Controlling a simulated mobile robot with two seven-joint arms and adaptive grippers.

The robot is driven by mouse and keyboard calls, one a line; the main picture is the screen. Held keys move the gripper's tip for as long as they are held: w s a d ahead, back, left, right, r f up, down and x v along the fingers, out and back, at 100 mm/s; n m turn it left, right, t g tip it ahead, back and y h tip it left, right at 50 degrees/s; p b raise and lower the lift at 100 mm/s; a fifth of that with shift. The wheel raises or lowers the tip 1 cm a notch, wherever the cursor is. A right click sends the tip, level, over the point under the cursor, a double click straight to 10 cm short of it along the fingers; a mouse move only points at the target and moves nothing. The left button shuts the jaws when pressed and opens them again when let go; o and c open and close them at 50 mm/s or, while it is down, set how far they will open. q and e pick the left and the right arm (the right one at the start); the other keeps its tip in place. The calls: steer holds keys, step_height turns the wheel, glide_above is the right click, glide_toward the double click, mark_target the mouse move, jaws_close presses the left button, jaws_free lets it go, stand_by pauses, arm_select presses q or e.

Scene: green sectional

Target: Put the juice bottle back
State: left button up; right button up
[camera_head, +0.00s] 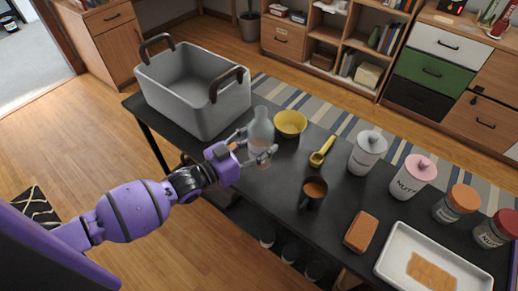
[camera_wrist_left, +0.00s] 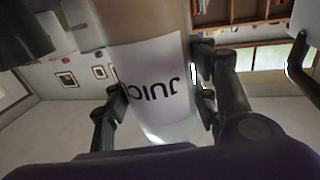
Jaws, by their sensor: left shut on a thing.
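The juice bottle (camera_head: 261,132) is pale and translucent, with a white label. I cannot tell whether the bottle's base touches the table. My right gripper is not in view.
A large grey bin (camera_head: 205,95) with brown handles stands left of the bottle. A yellow bowl (camera_head: 290,123) is close behind it. A yellow scoop (camera_head: 321,152), a dark mug (camera_head: 313,192), white canisters (camera_head: 367,153), an orange block (camera_head: 361,231) and a white tray (camera_head: 410,242) stand to the right.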

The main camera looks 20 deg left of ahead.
arm_select(q)
steer(key=shift+w+a+f, duration=0.3)
steer(key=shift+w+f, duration=0.2)
steer(key=shift+f, duration=0.15)
steer(key=shift+w+a+f, duration=0.1)
steer(key=shift+w+f, duration=0.05)
steer(key=shift+f, duration=0.75)
steer(key=shift+w+a+f, duration=0.1)
steer(key=shift+f, duration=0.8)
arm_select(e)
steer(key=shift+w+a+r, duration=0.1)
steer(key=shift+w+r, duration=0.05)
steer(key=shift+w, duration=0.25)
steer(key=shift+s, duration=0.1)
arm_select(q)
steer(key=shift+f, duration=0.15)
steer(key=o, duration=1.2)
steer(key=shift+s+f, duration=0.1)
steer(key=o, duration=0.4)
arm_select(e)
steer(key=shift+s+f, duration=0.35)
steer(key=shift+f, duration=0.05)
